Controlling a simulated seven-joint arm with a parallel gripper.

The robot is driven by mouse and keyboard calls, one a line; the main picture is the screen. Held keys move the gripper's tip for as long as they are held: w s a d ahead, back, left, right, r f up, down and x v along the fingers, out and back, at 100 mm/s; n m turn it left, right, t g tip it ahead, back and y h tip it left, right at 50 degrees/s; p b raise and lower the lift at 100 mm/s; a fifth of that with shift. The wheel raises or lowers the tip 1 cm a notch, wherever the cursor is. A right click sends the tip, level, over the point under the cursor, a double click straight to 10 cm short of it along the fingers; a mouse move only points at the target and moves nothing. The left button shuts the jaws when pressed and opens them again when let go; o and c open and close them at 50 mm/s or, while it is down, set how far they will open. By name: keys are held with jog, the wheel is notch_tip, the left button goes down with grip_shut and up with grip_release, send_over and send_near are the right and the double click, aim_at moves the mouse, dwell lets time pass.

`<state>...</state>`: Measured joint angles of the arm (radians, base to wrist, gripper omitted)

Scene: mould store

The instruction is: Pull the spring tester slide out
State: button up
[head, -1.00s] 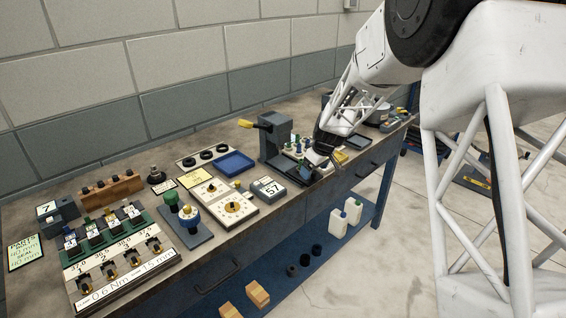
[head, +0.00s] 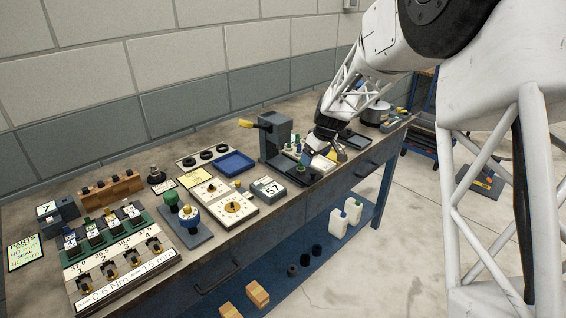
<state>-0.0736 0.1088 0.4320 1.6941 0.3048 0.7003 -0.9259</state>
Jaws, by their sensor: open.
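The spring tester (head: 273,138) is a dark grey upright block with a yellow-ended lever, standing toward the far half of the bench. Its low dark slide or base (head: 292,172) extends toward the bench's front edge, with a small dark round part at its near end. My gripper (head: 336,157) is open just right of the tester, pointing down and apart from the slide as far as I can see. Its fingers are small in view and partly cover the items behind. I cannot tell how far the slide is out.
Left of the tester are a blue tray (head: 234,163), a display reading 57 (head: 268,190) and a cream dial panel (head: 228,204). Green-topped pieces (head: 297,143) and a dark tray (head: 357,141) lie close to my gripper. White bottles (head: 346,222) stand on the shelf below.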

jog(key=shift+r, duration=0.8)
jog(key=shift+s, duration=0.1)
jog(key=shift+s+d+r, duration=0.1)
jog(key=shift+s+r, duration=0.05)
jog(key=shift+r, duration=0.1)
jog(key=s+d+r+m, duration=0.15)
jog(key=s+r, duration=0.25)
jog(key=s, duration=0.4)
jog(key=s+d+r+m+h, duration=0.15)
jog(key=s+r, duration=0.25)
jog(key=s, duration=0.4)
jog(key=s+d+r+m+y, duration=0.15)
jog(key=s+r, duration=0.25)
jog(key=s, duration=0.4)
jog(key=s+d+m+h, duration=0.1)
jog(key=s+d+m, duration=0.1)
jog(key=s, duration=1.1)
jog(key=s+d+f+m+h, duration=0.1)
jog(key=s+d+m, duration=0.1)
jog(key=s, duration=1.2)
jog(key=shift+d+m+h, duration=0.3)
jog(key=shift+d+m, duration=0.05)
jog(key=shift+d, duration=0.2)
